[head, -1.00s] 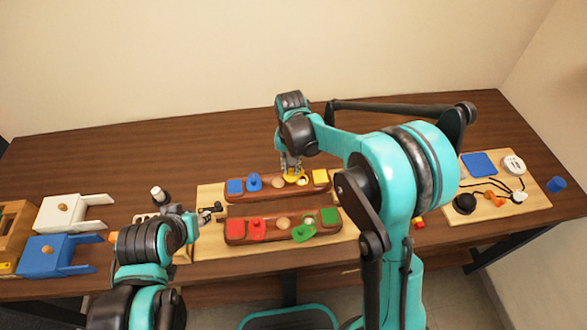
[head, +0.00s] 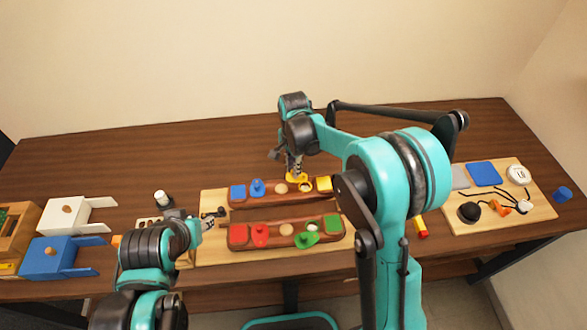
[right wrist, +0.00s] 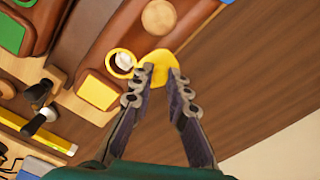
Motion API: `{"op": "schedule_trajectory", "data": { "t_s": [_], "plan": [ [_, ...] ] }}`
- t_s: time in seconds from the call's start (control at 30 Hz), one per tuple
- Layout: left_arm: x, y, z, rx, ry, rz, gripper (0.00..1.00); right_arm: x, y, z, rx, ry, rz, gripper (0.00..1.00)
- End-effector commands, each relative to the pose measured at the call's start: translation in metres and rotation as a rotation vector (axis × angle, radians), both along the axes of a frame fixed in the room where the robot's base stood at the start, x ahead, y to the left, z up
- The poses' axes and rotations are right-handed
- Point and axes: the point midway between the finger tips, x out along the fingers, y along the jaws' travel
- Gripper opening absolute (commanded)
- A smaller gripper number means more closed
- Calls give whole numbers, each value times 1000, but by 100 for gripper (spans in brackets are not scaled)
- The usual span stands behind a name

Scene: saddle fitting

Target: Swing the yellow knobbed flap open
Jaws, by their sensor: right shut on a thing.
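The yellow flap (right wrist: 172,62) is swung off its yellow-rimmed hole (right wrist: 121,63), toward the back edge of the brown holder (head: 276,197). A whitish thing shows inside the uncovered hole. My right gripper (right wrist: 160,73) is shut on the yellow flap's knob, which the fingertips mostly hide. In the head view my right gripper (head: 296,173) reaches down from behind the holder onto the flap (head: 297,177). A yellow square (head: 324,184) lies beside the hole on the holder. My left gripper (head: 207,222) is low by the board's left end; its jaws are too small to read.
A blue knobbed flap (head: 257,187) sits on the same holder. A front holder (head: 280,236) carries red and green knobbed flaps. Blue (head: 50,258) and white (head: 66,213) boxes stand left. A board with cords (head: 542,208) lies right. The table behind the holders is clear.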

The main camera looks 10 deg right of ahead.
Motion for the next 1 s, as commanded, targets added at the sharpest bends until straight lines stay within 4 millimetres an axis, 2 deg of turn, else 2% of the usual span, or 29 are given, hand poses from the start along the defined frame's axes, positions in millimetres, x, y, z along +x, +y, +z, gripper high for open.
{"op": "schedule_trajectory", "data": {
  "t_s": [0.53,0.57,0.63,1.0],
  "plan": [
    [0,0,0,0,0,0,40,1,0,0,0,-1,-28,0],
    [0,0,0,0,0,0,40,2,0,0,0,-1,-27,18],
    [0,0,0,0,0,0,40,2,0,0,0,-1,-27,37],
    [0,0,0,0,0,0,40,1,0,4,0,0,-27,37]
  ]
}}
